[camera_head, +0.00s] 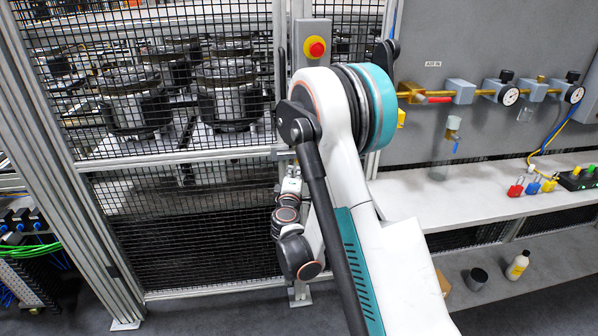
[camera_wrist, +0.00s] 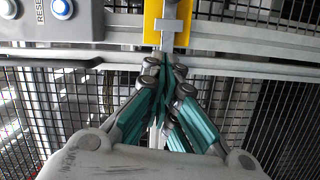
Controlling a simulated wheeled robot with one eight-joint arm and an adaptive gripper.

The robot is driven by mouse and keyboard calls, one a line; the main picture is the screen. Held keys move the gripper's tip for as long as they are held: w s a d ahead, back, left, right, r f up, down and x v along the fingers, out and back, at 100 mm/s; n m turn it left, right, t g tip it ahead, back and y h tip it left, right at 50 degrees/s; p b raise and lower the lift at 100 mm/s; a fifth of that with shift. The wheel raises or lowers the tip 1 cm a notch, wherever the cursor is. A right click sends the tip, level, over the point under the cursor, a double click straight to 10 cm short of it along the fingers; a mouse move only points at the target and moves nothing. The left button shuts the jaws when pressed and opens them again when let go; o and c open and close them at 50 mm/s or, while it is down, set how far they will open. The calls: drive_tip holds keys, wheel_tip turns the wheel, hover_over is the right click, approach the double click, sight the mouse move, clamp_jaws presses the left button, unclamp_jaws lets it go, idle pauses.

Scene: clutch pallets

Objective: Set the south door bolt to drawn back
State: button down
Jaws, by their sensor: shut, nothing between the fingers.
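In the wrist view, a yellow plate (camera_wrist: 153,20) carries a grey metal fitting (camera_wrist: 170,25) at the top middle, on the frame of a mesh door. The fitting looks like the door bolt, but I cannot tell its position. My gripper (camera_wrist: 167,75) has teal fingers pressed together and empty. Its tips are just below the plate, in front of a grey horizontal rail (camera_wrist: 240,68). I cannot tell whether they touch anything. In the head view my arm hides the bolt and most of the gripper. The mesh door (camera_head: 190,215) stands upright behind the arm.
A post with a red emergency stop (camera_head: 316,47) stands beside my arm. A bench (camera_head: 440,203) with colored padlocks (camera_head: 533,187) and gauges above is at right. A reset button box (camera_wrist: 50,20) is at upper left in the wrist view. Cables (camera_head: 35,250) lie at left.

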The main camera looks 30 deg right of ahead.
drive_tip(key=w+d+b, duration=0.3)
drive_tip(key=w+d, duration=0.3)
drive_tip(key=d, duration=0.2)
drive_tip(key=shift+f, duration=0.45)
drive_tip(key=s+d, duration=0.1)
drive_tip(key=d, duration=0.5)
drive_tip(key=shift+s+d+b, duration=0.15)
drive_tip(key=shift+s+b, duration=0.2)
drive_tip(key=shift+b, duration=0.05)
